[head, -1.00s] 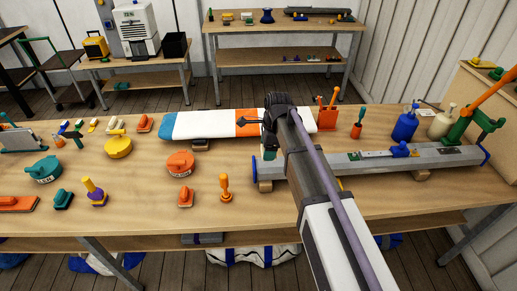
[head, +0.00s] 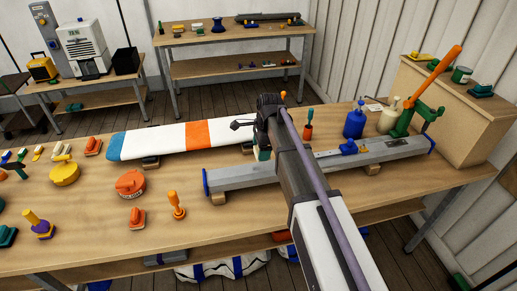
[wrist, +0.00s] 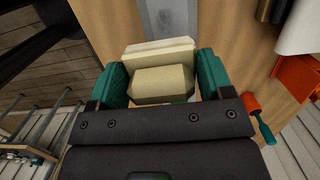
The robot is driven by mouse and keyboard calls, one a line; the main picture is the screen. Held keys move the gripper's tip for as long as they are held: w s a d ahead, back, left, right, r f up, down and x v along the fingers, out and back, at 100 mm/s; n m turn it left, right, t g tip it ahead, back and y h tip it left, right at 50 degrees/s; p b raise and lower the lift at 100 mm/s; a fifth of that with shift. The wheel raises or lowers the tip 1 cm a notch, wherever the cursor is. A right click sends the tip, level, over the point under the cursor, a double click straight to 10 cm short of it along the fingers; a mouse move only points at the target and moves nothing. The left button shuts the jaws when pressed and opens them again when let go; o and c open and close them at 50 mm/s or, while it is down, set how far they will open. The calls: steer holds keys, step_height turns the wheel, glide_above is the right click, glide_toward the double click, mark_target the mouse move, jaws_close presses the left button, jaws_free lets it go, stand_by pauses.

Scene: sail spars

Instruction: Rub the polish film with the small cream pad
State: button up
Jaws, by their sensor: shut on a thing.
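My gripper (wrist: 163,78) has teal fingers shut on the small cream pad (wrist: 162,84), a pale block with bevelled edges and a wider cream part behind it. In the wrist view a strip of the grey spar (wrist: 166,14) shows beyond the pad. In the head view the long grey spar (head: 235,179) lies on the bench, and my gripper (head: 264,153) is at its far side, left of the middle. The pad is hidden there by my arm. I cannot make out the polish film, nor whether the pad touches the spar.
A white, orange and blue board (head: 160,141) lies behind the spar. A blue fitting (head: 348,147) sits on the spar. A blue bottle (head: 354,121) and a green clamp with orange handle (head: 424,112) stand at the right.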

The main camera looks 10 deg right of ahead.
mark_target(259, 170)
steer(key=shift+a, duration=0.1)
steer(key=shift+f+b, duration=3)
steer(key=shift+f+b, duration=0.55)
steer(key=shift+a, duration=0.1)
steer(key=shift+s+a, duration=0.1)
steer(key=shift+a, duration=1)
steer(key=shift+d, duration=1.25)
